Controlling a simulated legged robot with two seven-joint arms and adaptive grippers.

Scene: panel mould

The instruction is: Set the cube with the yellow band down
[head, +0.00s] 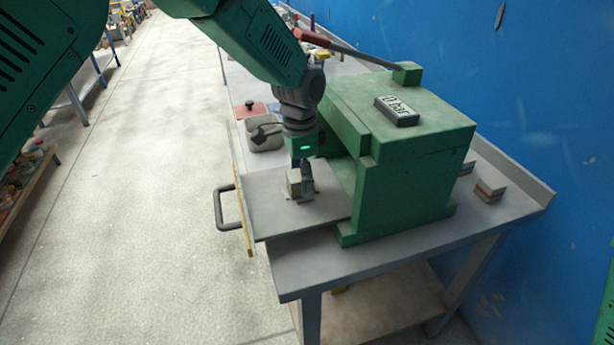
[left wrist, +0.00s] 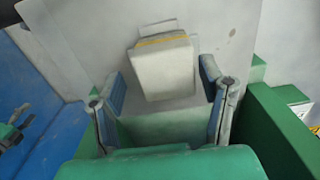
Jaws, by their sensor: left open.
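The pale grey cube with the yellow band (left wrist: 163,72) sits on the flat grey plate (head: 272,212) in front of the green press (head: 412,165). In the head view the cube (head: 294,184) is small and partly covered by my left gripper (head: 303,184). In the left wrist view the yellow band runs along its far top edge. My left gripper (left wrist: 163,80) is open, with a blue-padded finger on each side of the cube and a visible gap on both sides. My right gripper is not in view.
A display box (head: 398,112) sits on the press. A red-handled lever (head: 325,43) extends above it. A grey container (head: 266,136) and red lidded piece (head: 251,110) lie behind the plate. Small stacked blocks (head: 489,190) stand right of the press. A black handle (head: 226,207) projects from the plate's left side.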

